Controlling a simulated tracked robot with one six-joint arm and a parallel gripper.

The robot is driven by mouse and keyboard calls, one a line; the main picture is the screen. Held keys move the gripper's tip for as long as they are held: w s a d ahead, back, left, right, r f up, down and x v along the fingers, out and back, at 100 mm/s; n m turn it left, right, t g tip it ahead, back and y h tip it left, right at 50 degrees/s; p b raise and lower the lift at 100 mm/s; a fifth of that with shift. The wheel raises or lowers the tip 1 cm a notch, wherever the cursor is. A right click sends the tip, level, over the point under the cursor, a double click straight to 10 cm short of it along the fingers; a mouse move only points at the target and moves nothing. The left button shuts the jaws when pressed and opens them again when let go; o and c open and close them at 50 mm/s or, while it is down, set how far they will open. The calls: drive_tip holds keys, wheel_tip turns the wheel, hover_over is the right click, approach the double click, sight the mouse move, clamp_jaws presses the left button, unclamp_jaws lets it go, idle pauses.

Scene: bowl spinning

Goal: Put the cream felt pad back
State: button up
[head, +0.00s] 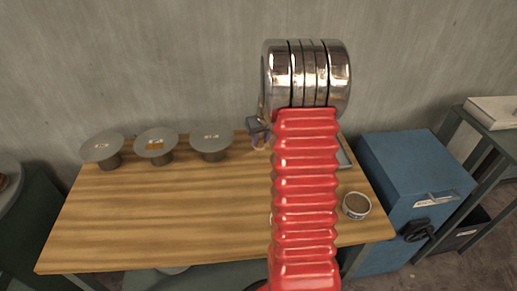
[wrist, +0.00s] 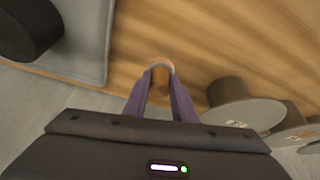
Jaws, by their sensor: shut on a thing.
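My gripper (head: 257,133) is at the back of the wooden bench, partly hidden behind my red arm. In the wrist view my gripper (wrist: 160,82) has its purple fingers closed on a small brown thing with a pale curved rim (wrist: 160,68). It is too small and blurred to tell whether this is the cream felt pad, or whether it touches the bench. No other cream pad shows clearly. Three grey round-topped stands, left (head: 102,147), middle (head: 155,143) and right (head: 211,141), are left of my gripper; the middle one bears an orange mark.
A grey tray (head: 344,153) is partly behind my arm; the wrist view shows it (wrist: 92,62) with a dark round thing (wrist: 28,30). A round tin (head: 356,206) stands at the bench's right. A blue cabinet (head: 405,170) is beyond. The bench's front left is clear.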

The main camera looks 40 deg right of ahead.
sight(261, 143)
drive_tip(key=shift+f, duration=1.9)
drive_tip(key=o, duration=0.9)
drive_tip(key=v, duration=1.2)
drive_tip(key=shift+r, duration=0.1)
